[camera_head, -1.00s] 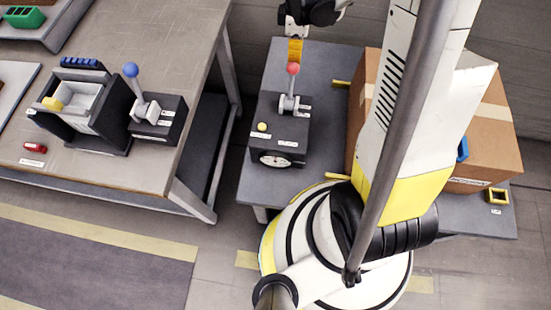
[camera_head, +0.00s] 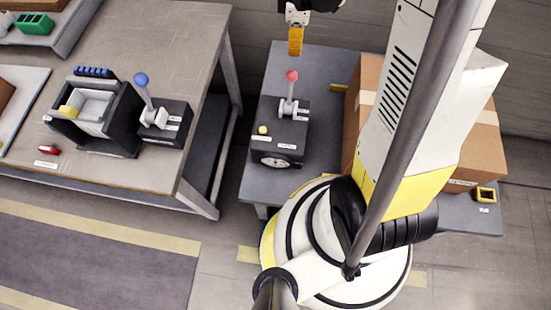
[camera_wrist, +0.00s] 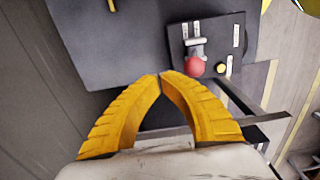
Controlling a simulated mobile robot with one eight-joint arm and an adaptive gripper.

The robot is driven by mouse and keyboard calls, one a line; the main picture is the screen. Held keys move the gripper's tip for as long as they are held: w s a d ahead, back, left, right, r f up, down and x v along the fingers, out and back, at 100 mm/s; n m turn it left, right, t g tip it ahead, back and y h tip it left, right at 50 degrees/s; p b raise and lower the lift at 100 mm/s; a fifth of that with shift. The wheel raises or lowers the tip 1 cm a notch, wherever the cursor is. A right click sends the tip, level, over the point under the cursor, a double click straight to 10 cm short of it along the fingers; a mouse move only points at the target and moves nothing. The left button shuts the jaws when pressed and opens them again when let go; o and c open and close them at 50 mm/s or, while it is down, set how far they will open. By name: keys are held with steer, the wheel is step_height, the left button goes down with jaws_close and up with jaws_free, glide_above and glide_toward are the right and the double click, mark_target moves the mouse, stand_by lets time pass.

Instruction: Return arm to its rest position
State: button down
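My gripper (camera_head: 295,53) has yellow fingers and hangs beyond the red-knobbed lever (camera_head: 291,76), with a gap between them in the head view. In the wrist view my gripper (camera_wrist: 161,75) shows its curved fingers meeting at the tips, with nothing held between them. The red knob (camera_wrist: 195,66) lies ahead of the fingertips and slightly right, apart from them. The lever stands on a dark box (camera_head: 280,134) with a yellow button and a round dial.
A cardboard box (camera_head: 488,143) stands right of the lever box on the grey table (camera_head: 318,62), partly hidden by my arm. A left workbench (camera_head: 180,50) carries a blue-knobbed lever (camera_head: 141,79) and a dark bin unit (camera_head: 112,130). The air around the fingers looks clear.

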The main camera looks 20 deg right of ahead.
stand_by(0.4)
steer(key=s+a+r+m+t, duration=0.7)
steer(key=s+a+r+m, duration=0.3)
steer(key=s+r+m, duration=0.1)
steer(key=shift+v, duration=1.2)
steer(key=shift+w+a, duration=0.15)
